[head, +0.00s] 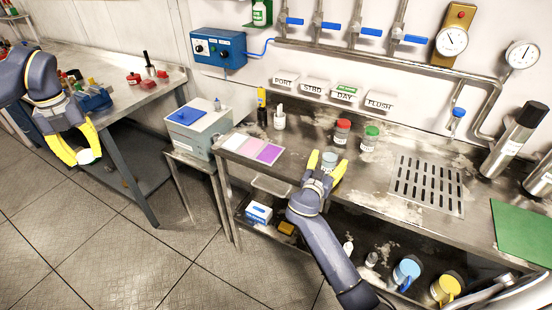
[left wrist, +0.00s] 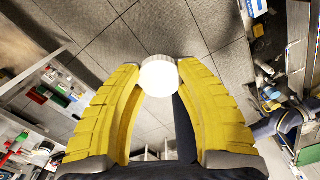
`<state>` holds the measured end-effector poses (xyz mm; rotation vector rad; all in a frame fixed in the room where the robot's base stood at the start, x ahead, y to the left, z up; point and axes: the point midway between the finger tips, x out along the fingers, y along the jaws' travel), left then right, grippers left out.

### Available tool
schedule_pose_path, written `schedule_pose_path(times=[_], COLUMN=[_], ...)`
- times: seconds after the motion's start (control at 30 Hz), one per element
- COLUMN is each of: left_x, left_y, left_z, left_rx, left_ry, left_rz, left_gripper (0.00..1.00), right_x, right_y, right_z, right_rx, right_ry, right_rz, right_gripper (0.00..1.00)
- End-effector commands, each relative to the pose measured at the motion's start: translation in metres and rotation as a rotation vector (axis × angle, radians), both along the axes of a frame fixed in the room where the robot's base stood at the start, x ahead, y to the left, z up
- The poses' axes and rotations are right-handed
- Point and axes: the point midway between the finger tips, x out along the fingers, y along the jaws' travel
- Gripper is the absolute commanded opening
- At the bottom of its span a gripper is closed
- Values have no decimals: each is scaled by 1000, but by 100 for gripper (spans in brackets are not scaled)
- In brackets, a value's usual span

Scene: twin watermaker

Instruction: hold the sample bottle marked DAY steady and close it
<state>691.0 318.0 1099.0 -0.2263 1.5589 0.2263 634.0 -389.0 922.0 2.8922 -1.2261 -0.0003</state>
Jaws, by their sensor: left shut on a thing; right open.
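My left gripper (head: 84,154) is shut on a white round cap (head: 87,157), held over the floor by the left-hand table. The cap (left wrist: 159,76) also shows between the fingertips in the left wrist view. A small pale bottle (head: 329,158) stands upright on the steel bench, its top without a cap. Its label is partly hidden and too small to read surely. My right gripper (head: 326,166) is open, with its yellow fingers on either side of this bottle.
A red-lidded jar (head: 342,132) and a green-lidded jar (head: 370,138) stand behind the bottle. Coloured pads (head: 251,148) lie to its left, a drain grate (head: 426,185) to its right. A grey box with a blue lid (head: 199,127) stands between the tables.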

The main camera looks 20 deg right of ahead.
Motion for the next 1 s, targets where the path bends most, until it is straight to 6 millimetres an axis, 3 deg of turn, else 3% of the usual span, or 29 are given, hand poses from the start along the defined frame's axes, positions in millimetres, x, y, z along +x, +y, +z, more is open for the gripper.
schedule_pose_path(times=[0.23, 0.77, 1.0], left_x=[0, 0, 0], left_y=[0, 0, 0], left_z=[0, 0, 0], left_rx=[0, 0, 0], left_ry=[0, 0, 0], left_rz=[0, 0, 0], left_gripper=[28, 28, 28], right_x=[0, 0, 0], right_y=[0, 0, 0], right_z=[0, 0, 0], right_rx=[0, 0, -1], right_ry=[0, 0, -1], right_rz=[0, 0, 0], right_gripper=[74, 12, 9])
